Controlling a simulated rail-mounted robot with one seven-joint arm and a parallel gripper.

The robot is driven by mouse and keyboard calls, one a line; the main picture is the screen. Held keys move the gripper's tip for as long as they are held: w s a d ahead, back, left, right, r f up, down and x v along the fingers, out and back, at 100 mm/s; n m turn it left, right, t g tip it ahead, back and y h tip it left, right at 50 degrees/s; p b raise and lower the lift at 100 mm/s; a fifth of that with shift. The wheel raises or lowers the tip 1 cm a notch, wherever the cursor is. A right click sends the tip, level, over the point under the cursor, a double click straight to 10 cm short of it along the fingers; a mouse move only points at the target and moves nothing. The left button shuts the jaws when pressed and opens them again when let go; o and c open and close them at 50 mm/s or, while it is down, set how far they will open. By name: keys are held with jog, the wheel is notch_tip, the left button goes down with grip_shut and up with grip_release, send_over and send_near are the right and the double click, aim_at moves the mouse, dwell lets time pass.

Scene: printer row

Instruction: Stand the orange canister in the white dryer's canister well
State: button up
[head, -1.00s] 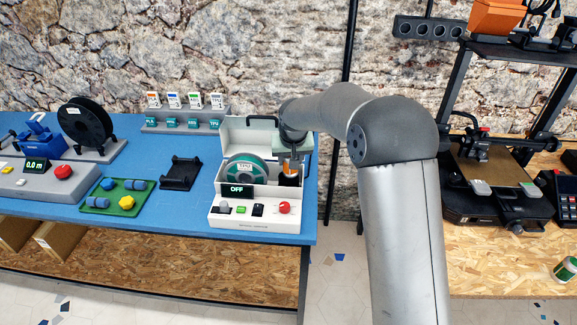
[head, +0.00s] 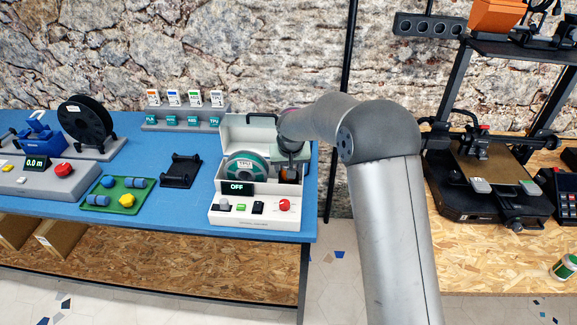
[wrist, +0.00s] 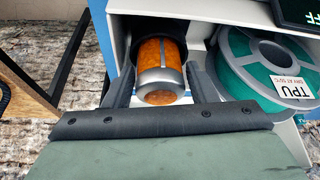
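The orange canister (wrist: 159,62), with a silver collar and an orange end, stands upright in the dark round well (wrist: 165,25) at the right of the white dryer (head: 256,224). How deep it sits is hidden. My gripper (wrist: 161,72) is over the well, with one finger on each side of the canister close against it. It appears shut on the canister. In the head view my gripper (head: 289,164) covers most of the canister, leaving a bit of orange.
The dryer's lid (head: 240,130) is raised behind my gripper. A teal TPU spool (head: 247,163) sits left of the well. The dryer display (head: 236,188) reads OFF. A black stand (head: 181,171) and a green tray (head: 110,205) lie further left on the blue table.

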jog(key=shift+r, duration=0.1)
jog(key=shift+r, duration=0.2)
jog(key=a+v, duration=0.1)
jog(key=v, duration=1)
jog(key=s+d+r+g+h, duration=0.1)
jog(key=s+d, duration=0.5)
jog(key=s, duration=0.3)
jog(key=s+d+r+g, duration=0.1)
jog(key=s+d, duration=0.5)
jog(key=s, duration=0.2)
jog(key=s+d+f+g, duration=0.1)
jog(key=s+d+f, duration=0.1)
jog(key=s, duration=0.8)
jog(key=s+d+f+m+g, duration=0.1)
jog(key=s+d+f, duration=0.2)
jog(key=s, duration=0.7)
jog(key=shift+s+d+m+b, duration=0.15)
jog(key=shift+d+m+b, duration=0.2)
jog(key=shift+d, duration=0.35)
jog(key=shift+f, duration=0.1)
